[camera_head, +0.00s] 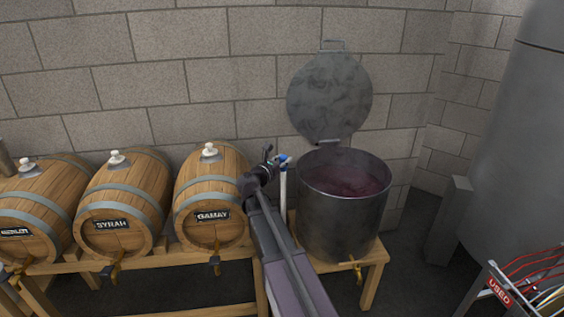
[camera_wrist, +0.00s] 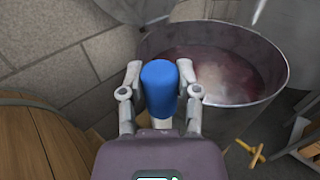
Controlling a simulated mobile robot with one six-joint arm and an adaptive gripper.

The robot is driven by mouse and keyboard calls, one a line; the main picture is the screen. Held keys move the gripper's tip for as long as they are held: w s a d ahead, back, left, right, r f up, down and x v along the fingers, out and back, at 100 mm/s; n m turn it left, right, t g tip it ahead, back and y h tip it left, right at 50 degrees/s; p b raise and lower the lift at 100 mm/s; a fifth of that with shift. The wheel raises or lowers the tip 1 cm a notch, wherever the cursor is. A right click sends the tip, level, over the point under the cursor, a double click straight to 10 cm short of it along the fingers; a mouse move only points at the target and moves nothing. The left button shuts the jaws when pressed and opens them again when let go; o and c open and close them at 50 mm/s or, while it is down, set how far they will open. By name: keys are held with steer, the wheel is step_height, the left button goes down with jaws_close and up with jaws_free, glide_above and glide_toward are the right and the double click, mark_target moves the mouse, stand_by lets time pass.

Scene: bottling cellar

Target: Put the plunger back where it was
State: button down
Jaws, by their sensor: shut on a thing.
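The plunger's blue grip (camera_wrist: 160,88) is between my gripper's two fingers (camera_wrist: 160,95), and they are shut on it. The shaft's lower end is hidden behind my arm and the pot. The plunger is upright, just left of the metal pot (camera_head: 340,225). The pot holds dark red liquid and also shows in the wrist view (camera_wrist: 225,110).
The pot's round lid (camera_head: 330,97) stands open against the block wall. Barrels labelled SYRAH (camera_head: 122,205) and GAMAY (camera_head: 211,195) lie on a wooden stand (camera_head: 372,277) left of the pot. A rack marked USED (camera_head: 499,291) is at lower right, near a large steel tank (camera_head: 520,150).

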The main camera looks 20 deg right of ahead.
steer(key=shift+f, duration=0.15)
steer(key=shift+c, duration=1.6)
jaws_free()
steer(key=shift+r, duration=0.2)
steer(key=shift+s+a, duration=0.15)
steer(key=v, duration=1.1)
steer(key=shift+a, duration=0.3)
steer(key=shift+s, duration=0.1)
